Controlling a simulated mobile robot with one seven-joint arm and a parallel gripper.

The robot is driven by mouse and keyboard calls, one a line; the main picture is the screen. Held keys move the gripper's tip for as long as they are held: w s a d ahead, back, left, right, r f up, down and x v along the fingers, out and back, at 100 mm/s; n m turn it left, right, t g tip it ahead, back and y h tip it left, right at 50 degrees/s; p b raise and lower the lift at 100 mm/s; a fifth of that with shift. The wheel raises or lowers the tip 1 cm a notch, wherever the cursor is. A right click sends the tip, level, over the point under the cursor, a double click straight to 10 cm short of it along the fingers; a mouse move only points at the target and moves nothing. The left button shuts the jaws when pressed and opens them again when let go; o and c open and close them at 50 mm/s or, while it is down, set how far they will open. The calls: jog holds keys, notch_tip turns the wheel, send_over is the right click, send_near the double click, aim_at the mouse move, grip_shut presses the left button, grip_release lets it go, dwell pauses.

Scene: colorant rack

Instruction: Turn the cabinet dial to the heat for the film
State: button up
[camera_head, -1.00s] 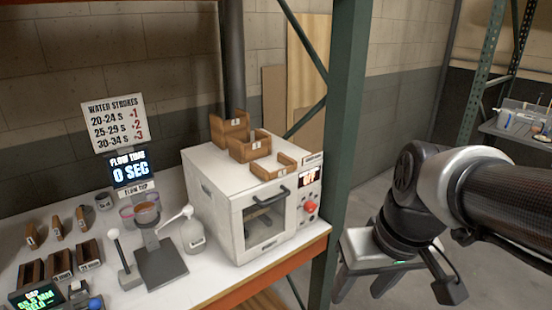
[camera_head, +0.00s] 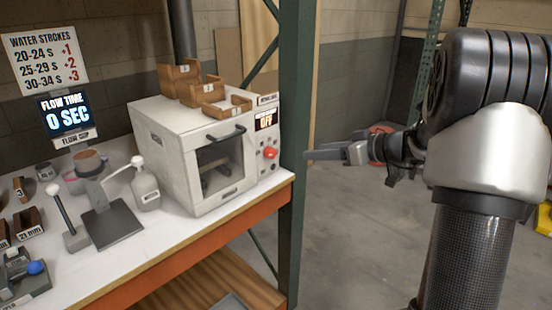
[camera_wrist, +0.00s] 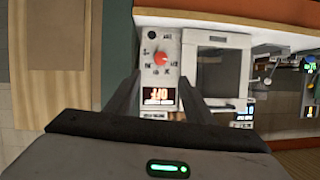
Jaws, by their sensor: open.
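The white cabinet (camera_head: 165,153) stands at the right end of the bench, with a dark window in its front. Its red dial (camera_head: 270,153) is on the panel right of the window, below a lit display (camera_head: 265,120) that reads OFF. My gripper (camera_head: 308,155) is to the right of the dial, beyond the green post in the picture, pointing left and touching nothing. In the wrist view the panel appears upside down, with the dial (camera_wrist: 161,58) ahead of and between my open fingers (camera_wrist: 161,92). The marks around the dial are too small to read.
A green rack post (camera_head: 294,150) stands between the cabinet and my arm in the head view. A white bottle (camera_head: 145,190) and a flow cup stand (camera_head: 112,222) are left of the cabinet. Wooden numbered holders (camera_head: 205,88) sit on top.

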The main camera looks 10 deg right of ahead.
aim_at(273, 155)
jog(key=x, duration=1.6)
jog(key=shift+w+a+f, duration=0.2)
jog(key=shift+w+a, duration=0.05)
jog(key=c, duration=1)
